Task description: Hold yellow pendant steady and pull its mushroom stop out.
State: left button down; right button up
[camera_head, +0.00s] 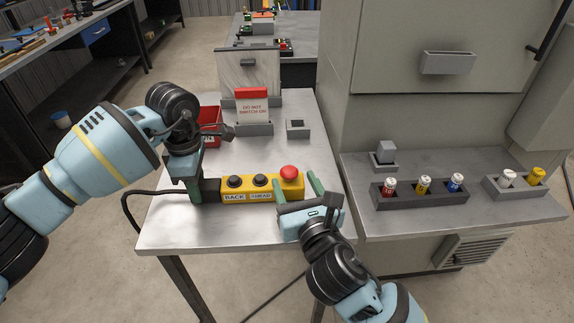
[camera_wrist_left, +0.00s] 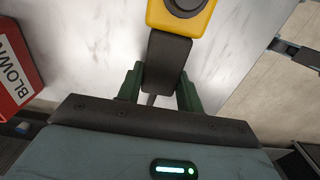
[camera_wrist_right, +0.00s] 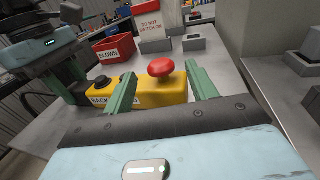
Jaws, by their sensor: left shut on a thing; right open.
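The yellow pendant (camera_head: 247,197) lies on the metal table, with two black buttons and a red mushroom stop (camera_head: 289,173) at its right end. My left gripper (camera_head: 200,190) is shut on the pendant's black cable end (camera_wrist_left: 166,62), at the left of the yellow body. My right gripper (camera_head: 296,190) is open, its green fingers pointing toward the stop end. In the right wrist view the red mushroom stop (camera_wrist_right: 161,68) stands between and beyond the fingertips, apparently untouched. Its stem is hidden under the cap.
A red bin (camera_head: 209,120), a "do not switch on" sign (camera_head: 252,108) and a small grey box (camera_head: 298,128) stand behind the pendant. A grey holder (camera_head: 420,200) with coloured cylinders is on the right-hand shelf. The pendant's cable hangs off the table's left edge.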

aim_at(286, 165)
jog(key=shift+x, duration=3.05)
jog(key=shift+c, duration=0.3)
